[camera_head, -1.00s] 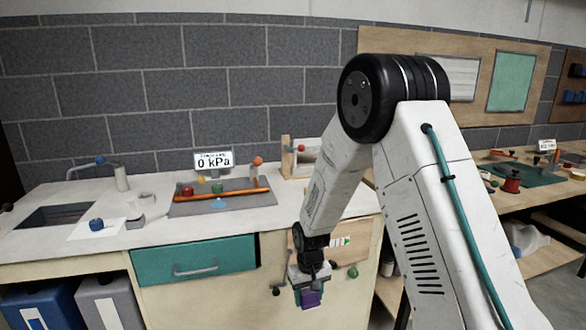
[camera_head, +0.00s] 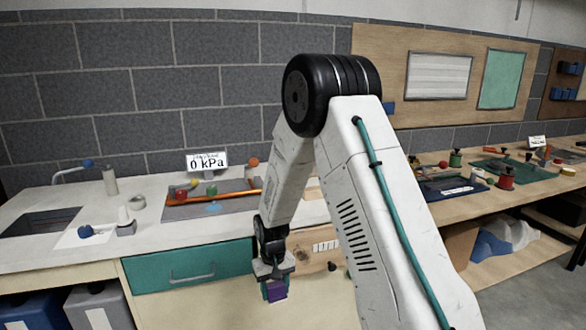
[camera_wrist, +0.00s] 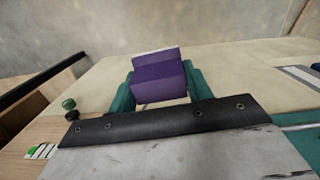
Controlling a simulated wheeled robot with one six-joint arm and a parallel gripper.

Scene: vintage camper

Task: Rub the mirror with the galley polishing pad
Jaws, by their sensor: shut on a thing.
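The purple polishing pad (camera_head: 277,291) is held in my gripper (camera_head: 274,283), in front of the counter and below its top. In the wrist view, the pad (camera_wrist: 158,77) sits between the two teal fingers of my gripper (camera_wrist: 162,88), which are shut on its sides. The pad has a lighter purple upper strip. It looks clear of any surface, though its far side is hidden. I cannot make out a mirror in either view; my arm hides part of the counter.
The counter (camera_head: 60,258) carries a pressure sign (camera_head: 207,161), a grey mat (camera_head: 232,206) and a sink (camera_head: 40,222). A teal drawer (camera_head: 190,268) is shut beneath. A workbench (camera_head: 440,205) with tools stands right. Floor (camera_head: 530,295) shows clear at lower right.

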